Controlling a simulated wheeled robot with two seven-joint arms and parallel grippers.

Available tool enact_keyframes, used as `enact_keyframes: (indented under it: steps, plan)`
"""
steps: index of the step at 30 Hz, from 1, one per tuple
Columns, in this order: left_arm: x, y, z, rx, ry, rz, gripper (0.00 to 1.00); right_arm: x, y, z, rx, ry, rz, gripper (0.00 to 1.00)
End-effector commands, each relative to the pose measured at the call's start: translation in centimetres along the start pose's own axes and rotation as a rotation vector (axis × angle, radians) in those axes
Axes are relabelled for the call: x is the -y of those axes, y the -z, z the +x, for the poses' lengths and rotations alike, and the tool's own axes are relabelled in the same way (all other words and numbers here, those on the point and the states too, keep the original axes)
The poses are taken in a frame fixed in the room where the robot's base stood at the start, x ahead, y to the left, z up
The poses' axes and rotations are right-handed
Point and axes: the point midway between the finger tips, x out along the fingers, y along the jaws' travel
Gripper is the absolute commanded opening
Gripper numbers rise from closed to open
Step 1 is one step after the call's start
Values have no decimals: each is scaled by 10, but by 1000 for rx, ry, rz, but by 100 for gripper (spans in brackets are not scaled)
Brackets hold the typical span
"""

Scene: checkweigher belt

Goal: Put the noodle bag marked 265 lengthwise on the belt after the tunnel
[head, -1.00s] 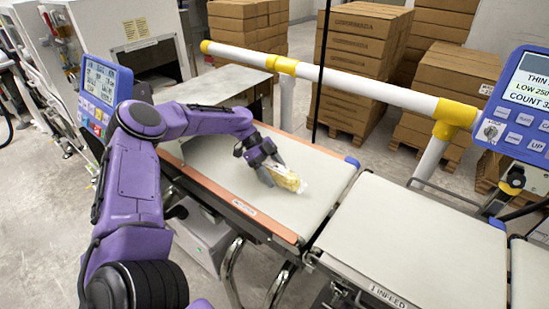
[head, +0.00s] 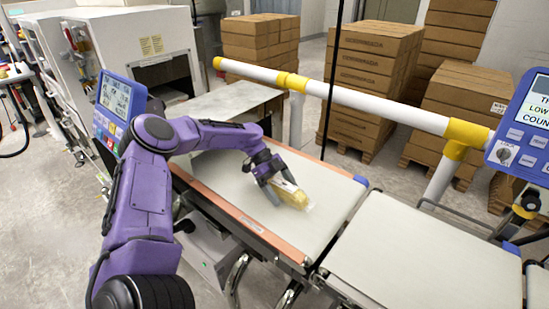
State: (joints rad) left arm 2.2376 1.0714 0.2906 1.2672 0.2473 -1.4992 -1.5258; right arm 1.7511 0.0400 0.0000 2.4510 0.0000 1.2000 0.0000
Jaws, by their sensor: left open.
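The noodle bag (head: 294,197), a clear pack with yellow contents, lies on the pale belt (head: 320,226) to the right of the tunnel machine (head: 130,45). The bag slants down to the right, roughly along the belt; its marking is too small to read. My left gripper (head: 280,188) is open at the bag's left end, with its dark fingers spread on either side of it. I cannot tell whether the fingers touch the bag. My right gripper is not in view.
A white guard rail with yellow joints (head: 370,97) runs behind the belt. A second belt section (head: 430,255) lies to the right, beyond a gap. Display panels stand at left (head: 118,104) and right (head: 522,130). Stacked cartons (head: 372,75) stand behind. The belt around the bag is clear.

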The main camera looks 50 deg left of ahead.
Motion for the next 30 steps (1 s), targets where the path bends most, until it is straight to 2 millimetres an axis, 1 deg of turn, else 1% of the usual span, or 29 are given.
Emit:
enact_keyframes:
  steps: [1,3,6,9,13,15,18,30]
  plan:
    - [1,-5,-10,1,9,-2,89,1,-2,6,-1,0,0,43]
    - [1,-4,-31,0,14,-1,89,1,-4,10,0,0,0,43]
    - [2,-3,-60,-1,16,-1,89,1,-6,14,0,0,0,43]
    - [3,-2,-85,-1,17,-1,89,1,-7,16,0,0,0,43]
    - [2,0,-108,-2,16,-2,89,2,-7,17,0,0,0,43]
    - [2,0,-115,-3,16,-2,89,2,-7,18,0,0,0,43]
    - [2,1,-119,-3,15,-1,89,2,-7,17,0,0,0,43]
    - [3,3,-118,-4,15,2,89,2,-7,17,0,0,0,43]
